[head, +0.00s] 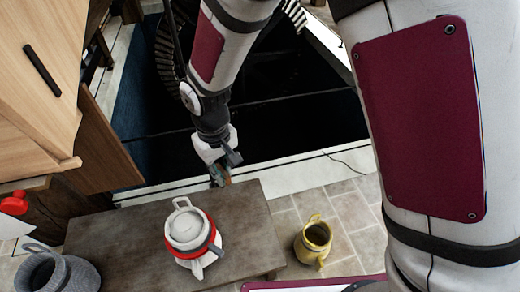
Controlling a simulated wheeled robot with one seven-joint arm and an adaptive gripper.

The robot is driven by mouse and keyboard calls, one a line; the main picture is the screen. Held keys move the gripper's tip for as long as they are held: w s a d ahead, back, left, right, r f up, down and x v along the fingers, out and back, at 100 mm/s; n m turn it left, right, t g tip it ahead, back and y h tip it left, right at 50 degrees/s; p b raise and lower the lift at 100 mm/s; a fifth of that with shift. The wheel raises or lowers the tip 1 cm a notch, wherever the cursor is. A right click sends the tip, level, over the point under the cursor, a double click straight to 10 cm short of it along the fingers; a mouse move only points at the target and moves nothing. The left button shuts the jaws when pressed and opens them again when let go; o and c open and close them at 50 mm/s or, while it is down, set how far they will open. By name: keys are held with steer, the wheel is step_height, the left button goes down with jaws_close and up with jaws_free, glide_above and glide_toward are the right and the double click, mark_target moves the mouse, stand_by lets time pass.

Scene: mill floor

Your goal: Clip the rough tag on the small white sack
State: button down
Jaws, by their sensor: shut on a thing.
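My gripper (221,165) is past the far edge of the wooden table, near its far right corner. It is shut on a small brown and greenish thing (219,177), partly hidden by the fingers. It may be the rough tag, but it is too small to tell. A white rounded thing with a red band (189,229) and a loop handle stands on the table, nearer than my gripper and apart from it. I cannot tell whether it is the small white sack. No other white sack shows clearly.
The wooden table (128,232) is bare around the white thing. A yellow jug (316,239) stands right of the table over the tiled floor (345,207). A grey jug (62,272) is at lower left, near a red thing (14,203). A wooden cabinet (35,75) fills the upper left.

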steer(key=s+a+f+n+p, duration=0.2)
steer(key=s+a+n, duration=0.2)
steer(key=s+a, duration=0.8)
steer(key=shift+a+f+p, duration=0.35)
steer(key=shift+a+p, duration=0.05)
steer(key=shift+a, duration=0.7)
steer(key=shift+f, duration=0.15)
steer(key=shift+f+b, duration=1.5)
steer(key=shift+f, duration=0.55)
steer(key=shift+f+b, duration=0.15)
steer(key=shift+b, duration=0.15)
steer(key=shift+f+b, duration=1.4)
steer(key=shift+f, duration=0.4)
